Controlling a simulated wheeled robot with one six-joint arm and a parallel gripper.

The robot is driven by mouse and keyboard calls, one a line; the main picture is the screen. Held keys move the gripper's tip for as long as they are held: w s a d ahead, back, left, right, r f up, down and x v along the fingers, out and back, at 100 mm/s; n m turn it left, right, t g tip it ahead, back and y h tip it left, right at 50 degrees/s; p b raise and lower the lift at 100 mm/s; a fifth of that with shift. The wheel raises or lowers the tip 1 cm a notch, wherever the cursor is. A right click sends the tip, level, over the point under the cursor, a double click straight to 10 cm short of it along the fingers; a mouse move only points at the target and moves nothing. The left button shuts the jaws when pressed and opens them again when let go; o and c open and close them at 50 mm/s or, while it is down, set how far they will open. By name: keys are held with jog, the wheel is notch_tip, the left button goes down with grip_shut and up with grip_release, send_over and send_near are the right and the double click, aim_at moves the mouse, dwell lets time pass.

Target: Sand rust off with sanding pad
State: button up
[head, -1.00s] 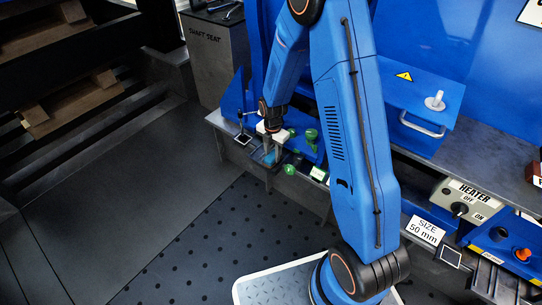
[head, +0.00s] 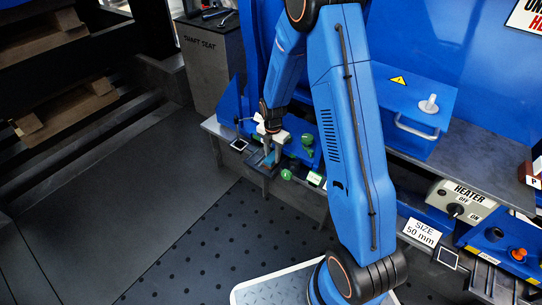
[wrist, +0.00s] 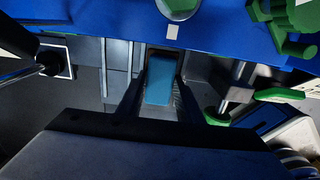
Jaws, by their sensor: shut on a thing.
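My gripper (wrist: 158,100) is shut on a blue block (wrist: 160,82), which looks like the sanding pad, with one dark finger on each side of it. In the head view my gripper (head: 269,152) points down at the far end of the workbench, and a bit of the blue pad (head: 270,159) shows at its tip. I cannot tell whether the pad touches a surface. I cannot make out any rust.
Green knobs (head: 306,139) stand on blue fixtures beside my gripper. A bench (head: 218,128) runs along the blue wall, with a blue handled box (head: 410,110), a heater switch box (head: 462,200) and a size sign (head: 424,231). Open dark floor (head: 120,215) lies at left.

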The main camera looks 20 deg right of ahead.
aim_at(267, 167)
jog(key=shift+s+a+f, duration=0.2)
jog(key=shift+s+a, duration=0.15)
jog(key=shift+s, duration=0.1)
jog(key=shift+s+a+f, duration=0.15)
jog(key=shift+s+a, duration=0.15)
jog(key=shift+s, duration=0.15)
jog(key=shift+s+a, duration=0.1)
jog(key=shift+a, duration=0.1)
jog(key=shift+c, duration=0.9)
jog(key=shift+s+a, duration=0.5)
jog(key=shift+a, duration=0.3)
jog(key=shift+w+d+r, duration=0.2)
jog(key=shift+w+d, duration=0.7)
jog(key=shift+d, duration=0.1)
jog(key=shift+d, duration=0.1)
jog(key=shift+w+d, duration=0.65)
jog(key=shift+d, duration=0.05)
jog(key=shift+s+a+f, duration=0.1)
jog(key=shift+s, duration=0.1)
